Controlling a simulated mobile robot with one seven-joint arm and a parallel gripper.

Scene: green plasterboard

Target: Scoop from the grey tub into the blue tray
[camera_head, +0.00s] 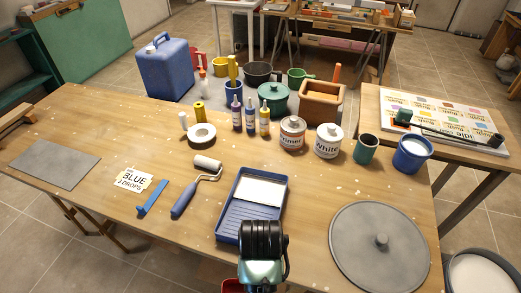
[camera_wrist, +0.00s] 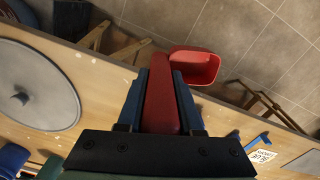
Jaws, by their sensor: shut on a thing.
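My gripper (camera_head: 262,262) is at the front edge of the table, just in front of the blue tray. In the wrist view my gripper (camera_wrist: 160,95) is shut on the handle of a red scoop (camera_wrist: 196,66). The scoop's bowl hangs past the table edge over the floor and looks empty. A bit of the scoop (camera_head: 232,286) shows at the bottom of the head view. The blue tray (camera_head: 235,222) lies on the table, with white at its far end and a ribbed near slope. The grey tub (camera_head: 450,262), holding white material, stands at the bottom right, partly cut off.
A round grey lid (camera_head: 365,262) with a knob lies right of the tray. A paint roller (camera_head: 190,190), a blue strip (camera_head: 153,198) and a card (camera_head: 134,181) lie left. Paint cans (camera_head: 329,142), bottles (camera_head: 250,116) and a blue pot (camera_head: 412,155) stand behind.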

